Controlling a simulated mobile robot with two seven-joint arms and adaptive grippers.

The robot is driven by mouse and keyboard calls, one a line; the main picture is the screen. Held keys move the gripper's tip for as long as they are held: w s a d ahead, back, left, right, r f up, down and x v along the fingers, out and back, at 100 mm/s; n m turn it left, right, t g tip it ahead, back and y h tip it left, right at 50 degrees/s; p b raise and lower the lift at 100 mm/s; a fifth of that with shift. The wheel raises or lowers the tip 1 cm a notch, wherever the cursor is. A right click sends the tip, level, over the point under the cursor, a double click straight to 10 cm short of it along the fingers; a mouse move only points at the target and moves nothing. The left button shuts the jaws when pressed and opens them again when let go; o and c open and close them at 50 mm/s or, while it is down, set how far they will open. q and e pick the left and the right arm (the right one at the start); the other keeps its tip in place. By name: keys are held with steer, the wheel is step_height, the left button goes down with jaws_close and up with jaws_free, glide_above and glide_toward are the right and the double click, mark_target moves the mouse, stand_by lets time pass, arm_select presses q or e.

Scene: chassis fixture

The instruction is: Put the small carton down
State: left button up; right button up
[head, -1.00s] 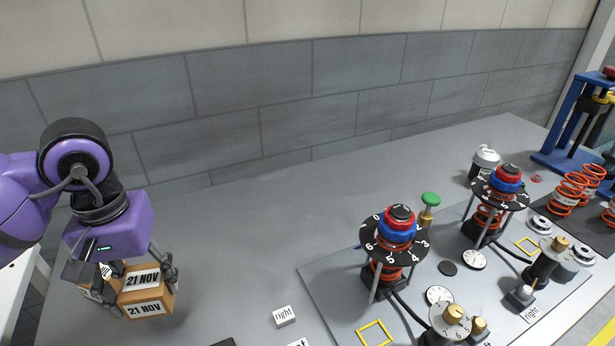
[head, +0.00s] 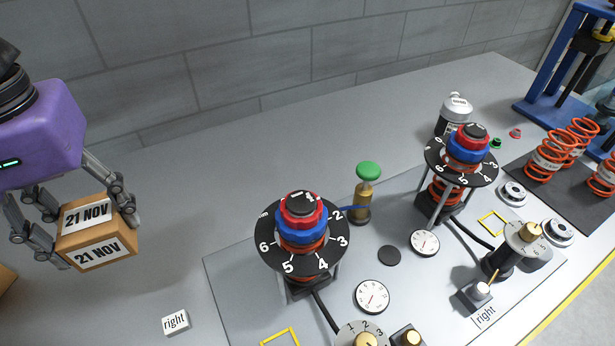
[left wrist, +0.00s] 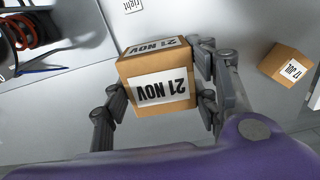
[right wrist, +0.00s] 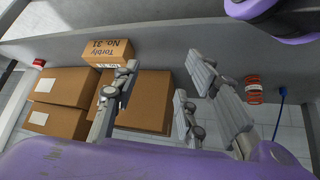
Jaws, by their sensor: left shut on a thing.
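The small carton (head: 97,243) is a brown box with white labels reading "21 NOV". My left gripper (head: 88,222) is shut on it, with fingers on opposite sides. The left wrist view also shows the carton (left wrist: 157,90) between the fingers, over the grey bench. I cannot tell whether its underside touches the bench. My right gripper is out of the head view. In the right wrist view my right gripper (right wrist: 160,90) has its fingers apart, with cartons beyond them and nothing clearly between them.
Another small carton (left wrist: 287,65), labelled "17 JUL", stands to the right in the left wrist view. A white "right" block (head: 175,322) lies on the bench. A plate (head: 232,290) with spring fixtures (head: 302,235) fills the middle. Larger cartons (right wrist: 72,88) show in the right wrist view.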

arm_select(q)
steer(key=shift+s+a+r+n, duration=0.15)
steer(key=shift+s+a+r, duration=0.05)
steer(key=shift+s, duration=0.3)
steer(key=shift+s+a+r+n, duration=0.15)
steer(key=shift+s, duration=0.35)
steer(key=w+f, duration=0.2)
steer(key=w, duration=0.2)
steer(key=w+f, duration=0.3)
steer(key=w, duration=0.1)
steer(key=w+f, duration=0.3)
steer(key=w, duration=0.1)
steer(key=shift+w+d+f+p, duration=0.2)
steer(key=shift+w+d+p, duration=0.15)
steer(key=shift+w+d, duration=0.05)
steer(key=shift+w+f, duration=0.6)
steer(key=shift+f, duration=1.7)
steer(key=shift+f, duration=0.2)
steer(key=o, duration=1.4)
